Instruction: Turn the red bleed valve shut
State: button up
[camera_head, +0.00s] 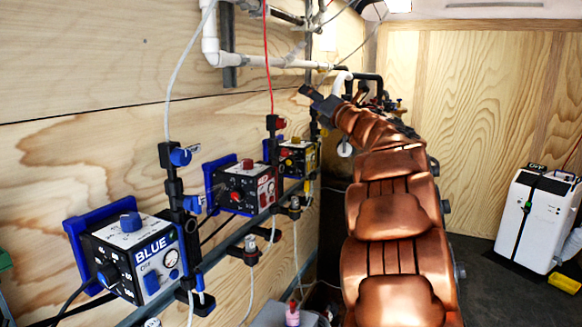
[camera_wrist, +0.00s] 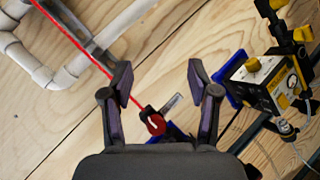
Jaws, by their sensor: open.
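The red bleed valve (camera_head: 276,123) is a small round red knob on a dark fitting, below a red hose, on the left wall. In the wrist view the red valve (camera_wrist: 155,123) shows between my fingers, close to the gripper's palm edge. A pale mark crosses its face. My gripper (camera_wrist: 160,80) is open, with its two dark fingers apart on either side of the valve and nothing held. How far the valve is beyond the fingertips I cannot tell. In the head view my gripper (camera_head: 318,100) shows as a dark shape at the end of my copper-coloured arm, right of the valve.
A blue control box (camera_head: 140,258) and blue valve (camera_head: 180,157) are nearer on the wall. A red-labelled box (camera_head: 245,187) sits below the red valve; a yellow box (camera_wrist: 270,85) is to the right. White pipes (camera_wrist: 60,75) run above. A white unit (camera_head: 535,220) stands at right.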

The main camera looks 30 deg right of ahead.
notch_tip(320, 180, down, 6)
jog(key=s+n+g+y+b, duration=0.1)
jog(key=n+g+y+b, duration=0.1)
jog(key=n+y, duration=0.35)
jog(key=n+g+y+b, duration=0.2)
jog(key=n+g+y, duration=0.2)
jog(key=n, duration=0.3)
send_near(291, 153)
jog(key=x, duration=0.2)
jog(key=shift+p+x, duration=0.5)
jog(key=shift+x, duration=3.5)
